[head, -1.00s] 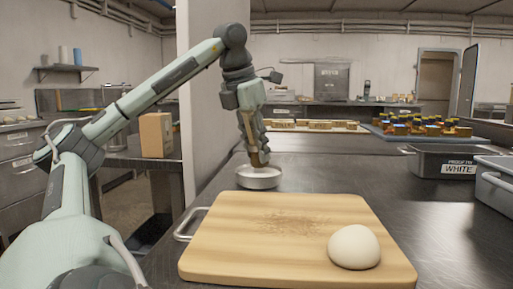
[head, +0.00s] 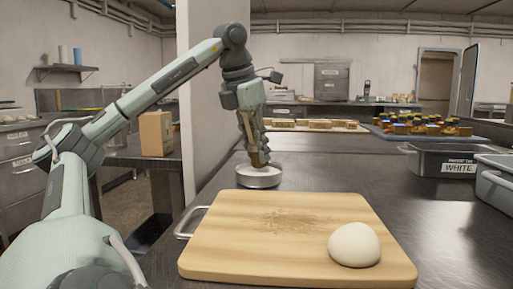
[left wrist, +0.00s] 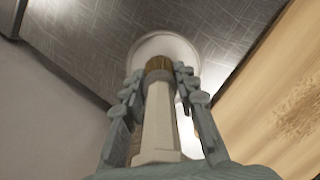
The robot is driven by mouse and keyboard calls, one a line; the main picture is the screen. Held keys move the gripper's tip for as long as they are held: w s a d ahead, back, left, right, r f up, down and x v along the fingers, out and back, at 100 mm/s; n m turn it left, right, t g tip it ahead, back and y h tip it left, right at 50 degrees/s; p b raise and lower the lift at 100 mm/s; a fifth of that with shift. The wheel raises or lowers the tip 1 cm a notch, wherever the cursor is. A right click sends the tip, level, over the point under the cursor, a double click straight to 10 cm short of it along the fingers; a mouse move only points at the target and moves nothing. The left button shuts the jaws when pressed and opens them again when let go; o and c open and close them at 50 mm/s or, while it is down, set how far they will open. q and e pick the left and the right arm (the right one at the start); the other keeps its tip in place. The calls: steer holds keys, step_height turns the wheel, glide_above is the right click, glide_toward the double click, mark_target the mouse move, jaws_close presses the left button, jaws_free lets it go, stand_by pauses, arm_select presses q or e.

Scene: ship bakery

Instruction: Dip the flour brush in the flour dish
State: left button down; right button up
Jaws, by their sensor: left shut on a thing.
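My left gripper (head: 258,150) is shut on the flour brush (head: 257,160) and points down over the flour dish. The left wrist view shows the brush (left wrist: 158,120) between the fingers, with a pale handle and a brown end toward the dish. The flour dish (head: 259,182) is a round, shallow metal dish on the steel counter, with white inside. It also shows behind the brush in the left wrist view (left wrist: 180,42). The brush end is at or just above the dish's inside; I cannot tell whether it touches the flour. My right gripper is not in view.
A wooden board (head: 230,225) with a dough ball (head: 354,244) lies in front of the dish. A wall (head: 208,95) stands close left of my gripper. A grey crate (head: 430,160) marked WHITE and a blue tray (head: 440,138) stand right.

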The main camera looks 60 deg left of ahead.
arm_select(q)
steer(key=shift+f+b, duration=0.5)
steer(key=shift+f, duration=0.1)
stand_by(1.1)
step_height(320, 180, up, 7)
steer(key=p, duration=0.7)
steer(key=shift+r, duration=0.1)
